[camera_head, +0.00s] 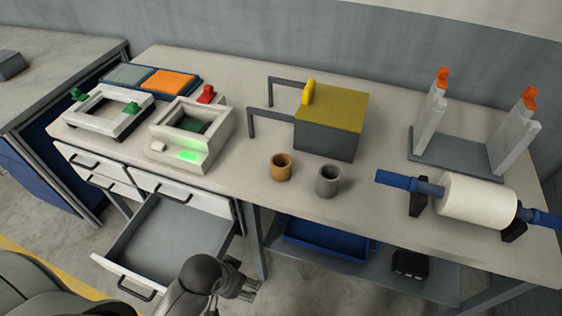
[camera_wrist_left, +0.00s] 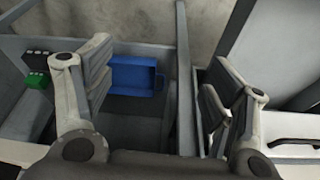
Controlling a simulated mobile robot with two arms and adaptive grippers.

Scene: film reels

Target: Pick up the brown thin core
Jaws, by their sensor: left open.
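The brown thin core (camera_head: 281,167) is a small hollow cylinder standing upright near the front edge of the table. A grey core (camera_head: 328,180) stands upright just to its right, slightly apart. My left gripper (camera_head: 250,288) is low in front of the table, below its top and right of the open drawer, well away from the brown core. In the left wrist view its two fingers (camera_wrist_left: 160,95) are wide apart with nothing between them. The cores do not show in that view. My right gripper is not in view.
An open drawer (camera_head: 170,235) juts out below the table. A yellow-topped grey box (camera_head: 330,115) with bracket arms stands behind the cores. A white roll (camera_head: 475,200) on a blue shaft lies to the right. A blue bin (camera_head: 325,243) sits on the lower shelf.

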